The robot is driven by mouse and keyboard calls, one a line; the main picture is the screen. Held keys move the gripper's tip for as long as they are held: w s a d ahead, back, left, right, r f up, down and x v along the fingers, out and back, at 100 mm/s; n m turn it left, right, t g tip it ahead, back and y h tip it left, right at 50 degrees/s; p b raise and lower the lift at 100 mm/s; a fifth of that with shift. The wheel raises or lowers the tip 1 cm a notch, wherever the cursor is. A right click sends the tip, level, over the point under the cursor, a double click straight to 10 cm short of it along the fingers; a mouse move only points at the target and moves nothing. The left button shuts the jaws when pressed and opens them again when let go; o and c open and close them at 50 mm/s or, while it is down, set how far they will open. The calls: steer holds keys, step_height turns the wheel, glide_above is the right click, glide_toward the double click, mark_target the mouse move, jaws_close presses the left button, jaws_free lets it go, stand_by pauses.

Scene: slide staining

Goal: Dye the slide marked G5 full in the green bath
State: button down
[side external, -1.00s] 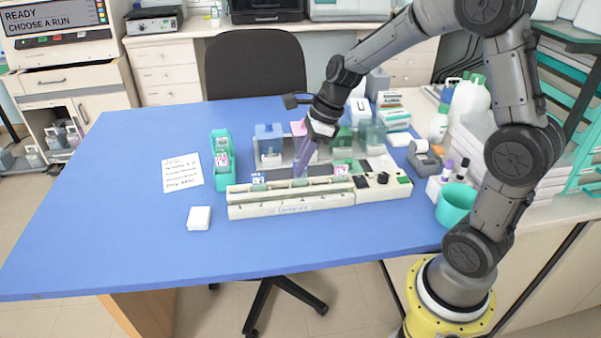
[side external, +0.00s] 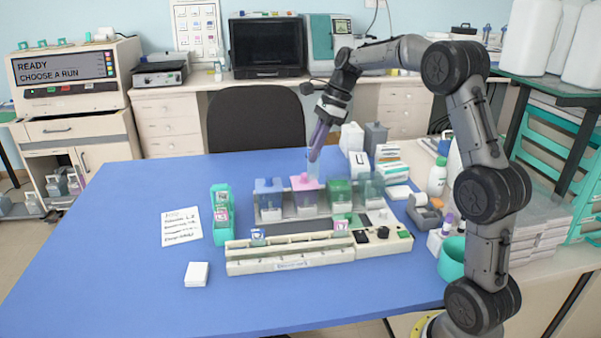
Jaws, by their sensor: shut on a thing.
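My gripper (side external: 314,156), with long purple fingers, is raised above and behind the pink bath (side external: 305,184). It is shut on a thin, clear, pale slide (side external: 314,167), whose marking I cannot read. The green bath (side external: 339,193) stands just right of the pink one, with a blue bath (side external: 269,186) on the left and a grey-green bath (side external: 372,187) on the right. The long white rack (side external: 290,266) in front has a blue-labelled slide (side external: 258,237) and a pink-labelled slide (side external: 340,226) at its back edge. Their markings are too small to read.
A green slide holder (side external: 221,228) stands left of the baths beside a handwritten note (side external: 182,227). A white block (side external: 197,274) lies in front. Bottles and a teal cup (side external: 452,258) stand at right. The blue table (side external: 110,270) is clear at left.

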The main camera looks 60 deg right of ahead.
steer(key=m, duration=0.2)
glide_above(340, 175)
steer(key=s+a, duration=0.1)
steer(key=a, duration=0.2)
step_height(340, 175, down, 3)
steer(key=shift+t, duration=0.3)
steer(key=shift+s+f, duration=0.15)
steer(key=shift+f, duration=4.2)
stand_by(2.1)
